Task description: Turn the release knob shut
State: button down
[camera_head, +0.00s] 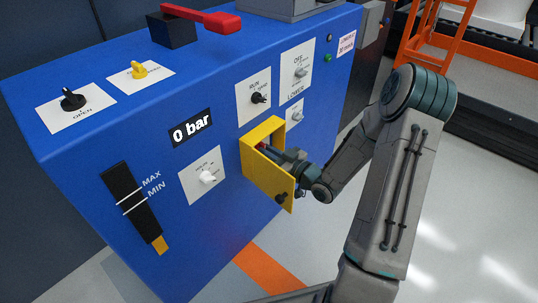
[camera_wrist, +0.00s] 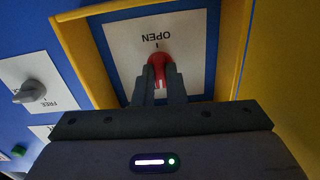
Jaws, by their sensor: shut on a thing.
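A red knob (camera_wrist: 159,66) sits on a white plate (camera_wrist: 192,35) marked OPEN, which appears upside down in the wrist view. The knob is inside a yellow box (camera_head: 263,130) on the blue cabinet, with its yellow door (camera_head: 268,182) standing open. My gripper (camera_wrist: 160,82) is shut on the red knob, one finger on each side. In the head view my gripper (camera_head: 285,158) reaches into the box, and its fingertips and most of the knob are hidden. Part of the knob lies behind the fingers in the wrist view.
The yellow box walls stand close around my gripper. A white knob (camera_head: 207,177), a black knob (camera_head: 258,98) and a grey knob (camera_head: 300,72) are on the blue cabinet face (camera_head: 230,215). Open floor lies to the right.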

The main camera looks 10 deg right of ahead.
jog(key=shift+f+n, duration=0.1)
jog(key=shift+n, duration=0.3)
jog(key=c, duration=1.5)
grip_release()
jog(key=shift+s+d, duration=0.15)
jog(key=p+v, duration=0.3)
jog(key=v, duration=1)
jog(key=shift+s+d, duration=0.2)
jog(key=shift+s, duration=0.05)
